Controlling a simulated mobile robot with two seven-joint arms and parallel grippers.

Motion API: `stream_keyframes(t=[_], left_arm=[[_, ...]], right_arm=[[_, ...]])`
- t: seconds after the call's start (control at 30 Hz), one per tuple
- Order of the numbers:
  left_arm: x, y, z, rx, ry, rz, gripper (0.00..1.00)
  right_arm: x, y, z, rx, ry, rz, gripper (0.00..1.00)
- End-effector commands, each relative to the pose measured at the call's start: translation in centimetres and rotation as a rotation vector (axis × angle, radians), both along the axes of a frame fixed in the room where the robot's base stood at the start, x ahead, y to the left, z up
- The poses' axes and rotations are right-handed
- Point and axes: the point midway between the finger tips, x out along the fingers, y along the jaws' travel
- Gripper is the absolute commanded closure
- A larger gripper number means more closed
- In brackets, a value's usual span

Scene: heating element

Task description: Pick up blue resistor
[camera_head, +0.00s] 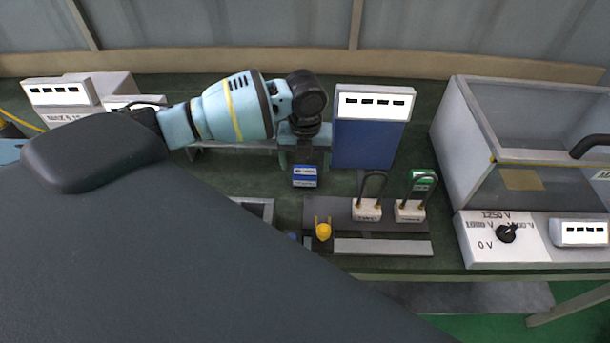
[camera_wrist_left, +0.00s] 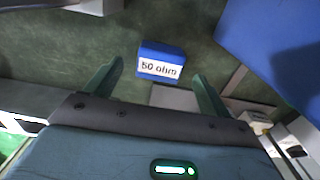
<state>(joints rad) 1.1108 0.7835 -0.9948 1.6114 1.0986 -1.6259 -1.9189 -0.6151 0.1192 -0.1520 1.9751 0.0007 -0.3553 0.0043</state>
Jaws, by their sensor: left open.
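The blue resistor (camera_head: 304,176) is a small blue block with a white label, lying on the dark green table left of a tall blue panel. In the left wrist view the blue resistor (camera_wrist_left: 161,54) reads "50 ohm" and appears just beyond the fingertips, between their lines. My left gripper (camera_head: 305,155) points down at the block from the back; its fingers also show in the wrist view (camera_wrist_left: 158,72), open with nothing between them. Contact with the block cannot be seen. My right gripper is not in view.
The blue panel with a white display (camera_head: 368,145) stands close right of the gripper. A grey board with heating coils on white blocks (camera_head: 367,212) and a yellow piece (camera_head: 323,231) lies in front. A clear-walled box (camera_head: 465,170) stands right. My dark arm link hides the lower left.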

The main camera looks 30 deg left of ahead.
Motion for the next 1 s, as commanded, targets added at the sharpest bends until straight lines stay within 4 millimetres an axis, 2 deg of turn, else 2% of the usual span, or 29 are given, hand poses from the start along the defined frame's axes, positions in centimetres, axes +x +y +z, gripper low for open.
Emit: stream_keyframes(t=[0.2,0.3,0.57,0.97,1.0], left_arm=[[-0.2,-0.1,-3.1,-0.001,0.001,0.000,0.18],[-0.2,0.0,-4.0,0.000,0.001,0.001,0.18],[-0.2,-0.1,-4.2,-0.001,-0.001,0.000,0.18],[-0.2,0.0,-4.2,0.000,0.000,0.000,0.68],[-0.2,-0.1,-4.1,-0.001,-0.001,0.000,0.69]], right_arm=[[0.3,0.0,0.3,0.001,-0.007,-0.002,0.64],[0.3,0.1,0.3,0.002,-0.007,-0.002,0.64],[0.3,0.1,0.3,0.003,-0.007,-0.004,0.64],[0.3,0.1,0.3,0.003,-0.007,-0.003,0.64],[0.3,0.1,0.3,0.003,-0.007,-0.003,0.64]])
